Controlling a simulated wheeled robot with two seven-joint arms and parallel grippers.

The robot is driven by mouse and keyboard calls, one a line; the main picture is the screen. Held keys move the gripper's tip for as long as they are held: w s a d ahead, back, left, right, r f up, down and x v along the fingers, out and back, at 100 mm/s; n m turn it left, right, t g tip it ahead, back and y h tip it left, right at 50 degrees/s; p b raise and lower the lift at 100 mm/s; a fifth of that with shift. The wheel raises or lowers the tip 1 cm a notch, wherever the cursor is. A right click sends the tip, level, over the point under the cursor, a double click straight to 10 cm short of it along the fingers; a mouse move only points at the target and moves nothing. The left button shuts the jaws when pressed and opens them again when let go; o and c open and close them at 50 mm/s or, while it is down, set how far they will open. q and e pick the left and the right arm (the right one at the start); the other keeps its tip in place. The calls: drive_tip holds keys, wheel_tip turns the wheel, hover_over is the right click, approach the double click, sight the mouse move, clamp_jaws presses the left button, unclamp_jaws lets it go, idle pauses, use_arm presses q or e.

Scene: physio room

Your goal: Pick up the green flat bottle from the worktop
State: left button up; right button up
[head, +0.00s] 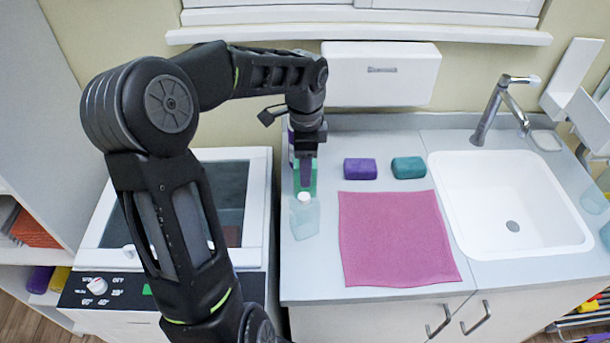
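The green flat bottle (313,183) stands on the left part of the grey worktop (325,260), partly hidden behind my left gripper. My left gripper (306,172) points down over it, with a dark finger in front of the green surface. The fingers overlap in this view, so I cannot tell whether they are open or touching the bottle. My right gripper is out of view.
A clear bottle with a white cap (304,217) stands just in front of the green one. A white sink (512,205) is further right.

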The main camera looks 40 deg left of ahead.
use_arm(q)
clamp_jaws()
idle(0.3)
idle(0.3)
wheel_tip(320, 180, up, 10)
drive_tip(key=shift+r+b, duration=0.1)
drive_tip(key=shift+b, duration=0.4)
idle(0.4)
